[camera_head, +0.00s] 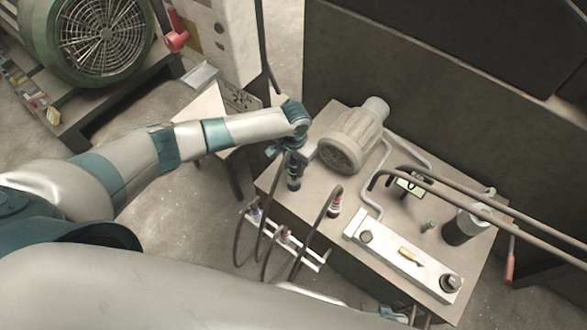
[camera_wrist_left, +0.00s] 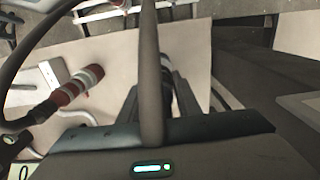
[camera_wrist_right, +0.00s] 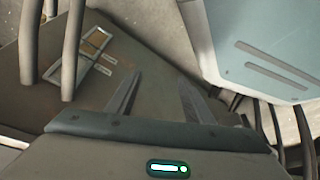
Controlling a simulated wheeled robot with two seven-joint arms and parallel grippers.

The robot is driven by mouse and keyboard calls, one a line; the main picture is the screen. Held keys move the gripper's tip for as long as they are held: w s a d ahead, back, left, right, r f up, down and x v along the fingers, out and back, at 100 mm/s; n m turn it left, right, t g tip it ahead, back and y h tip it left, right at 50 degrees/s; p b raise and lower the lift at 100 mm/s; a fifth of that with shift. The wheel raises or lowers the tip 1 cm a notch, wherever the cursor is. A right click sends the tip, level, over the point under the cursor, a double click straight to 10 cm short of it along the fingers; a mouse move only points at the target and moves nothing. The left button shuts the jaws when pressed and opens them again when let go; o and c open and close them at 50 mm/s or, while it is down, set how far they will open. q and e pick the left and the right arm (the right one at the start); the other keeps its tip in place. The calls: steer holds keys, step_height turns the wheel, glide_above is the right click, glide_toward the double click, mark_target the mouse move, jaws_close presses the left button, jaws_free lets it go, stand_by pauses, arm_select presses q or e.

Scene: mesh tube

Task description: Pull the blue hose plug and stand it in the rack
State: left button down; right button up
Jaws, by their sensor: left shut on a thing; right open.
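My left gripper (camera_head: 291,158) points down over the table's near left corner and is shut on the blue hose plug (camera_head: 294,182), which stands upright. In the left wrist view the plug (camera_wrist_left: 167,80) is a dark shape between the fingers, partly hidden by its black hose (camera_wrist_left: 149,70). I cannot tell whether it is still seated. A white rack-like rail (camera_head: 305,256) is low beside the table's near left edge, with hoses around it; it shows at the top of the left wrist view (camera_wrist_left: 95,16). My right gripper (camera_wrist_right: 160,100) is open and empty.
A red-and-white banded plug (camera_head: 334,207) with a hose stands right of the blue one. A motor (camera_head: 346,139), a white manifold bar (camera_head: 402,257), a dark cylinder (camera_head: 463,226) and pipes (camera_head: 480,205) crowd the table. A large green fan motor (camera_head: 90,35) stands at upper left.

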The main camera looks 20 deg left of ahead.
arm_select(q)
steer(key=shift+r+p, duration=1.1)
arm_select(e)
steer(key=shift+w+a+r+t+y, duration=0.15)
steer(key=shift+w+a+r+t, duration=0.35)
steer(key=shift+a, duration=0.1)
steer(key=shift+w+a+r+t+y, duration=0.15)
steer(key=shift+w+a+r+t, duration=0.25)
steer(key=shift+w+a, duration=0.15)
arm_select(q)
steer(key=shift+f, duration=0.1)
arm_select(e)
steer(key=shift+s+d+f, duration=0.1)
steer(key=shift+s, duration=0.05)
stand_by(0.3)
